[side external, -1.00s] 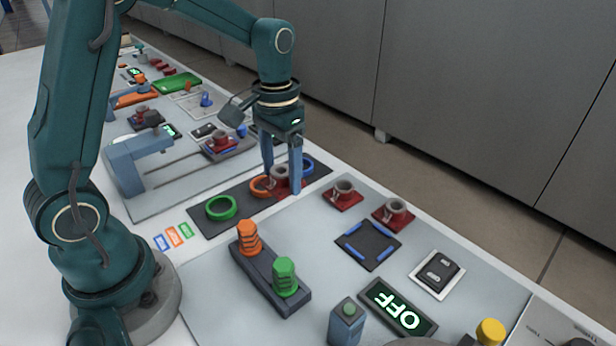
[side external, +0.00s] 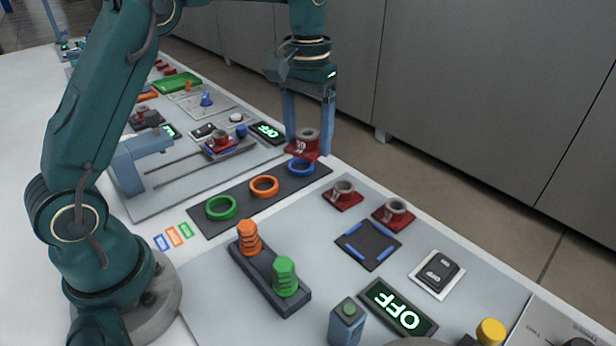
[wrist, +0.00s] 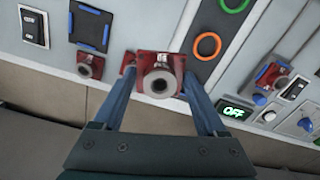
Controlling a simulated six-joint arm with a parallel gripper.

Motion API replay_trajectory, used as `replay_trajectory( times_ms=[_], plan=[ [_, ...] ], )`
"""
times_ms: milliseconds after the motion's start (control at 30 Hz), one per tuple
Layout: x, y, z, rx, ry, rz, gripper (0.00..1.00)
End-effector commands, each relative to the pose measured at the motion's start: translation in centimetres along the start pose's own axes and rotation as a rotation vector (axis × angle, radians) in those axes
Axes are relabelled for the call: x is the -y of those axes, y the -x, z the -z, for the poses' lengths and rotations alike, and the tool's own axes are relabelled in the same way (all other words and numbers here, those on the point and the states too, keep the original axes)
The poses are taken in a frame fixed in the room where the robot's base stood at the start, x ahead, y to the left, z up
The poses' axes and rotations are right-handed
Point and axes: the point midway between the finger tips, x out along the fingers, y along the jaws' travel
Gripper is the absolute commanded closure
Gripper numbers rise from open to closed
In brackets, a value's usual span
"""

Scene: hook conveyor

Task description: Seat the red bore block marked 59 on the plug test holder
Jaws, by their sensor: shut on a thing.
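My gripper (side external: 307,146) is shut on a red bore block (side external: 303,156) with a grey round collar and white digits that look like 59. The block is upright, held in the air above the blue ring end of the dark ring strip. In the wrist view the block (wrist: 160,78) sits between the fingers, bore facing the camera. A dark square pad with blue edge rails (side external: 368,245) lies empty at right; it also shows in the wrist view (wrist: 90,27). I cannot tell from any label whether it is the plug test holder. Another fixture at the back (side external: 232,148) holds a red block.
A peg rack with orange and green pegs (side external: 268,279), a rocker switch (side external: 437,271) and an OFF display (side external: 398,307) stand nearer.

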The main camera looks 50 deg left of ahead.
Motion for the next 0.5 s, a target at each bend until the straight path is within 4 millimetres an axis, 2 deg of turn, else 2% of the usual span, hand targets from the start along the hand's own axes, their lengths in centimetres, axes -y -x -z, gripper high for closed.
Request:
replay_trajectory(
  times_ms=[33,200,333,500],
  plan=[
    [-2.5,-0.5,0.3,0.001,-0.027,0.000,1.00],
    [-9.3,-2.3,-0.3,0.002,-0.113,0.001,1.00],
    [-12.7,-3.6,-1.6,0.002,-0.200,0.001,1.00],
    [-14.3,-4.6,-2.8,0.000,-0.255,0.000,1.00]
  ],
)
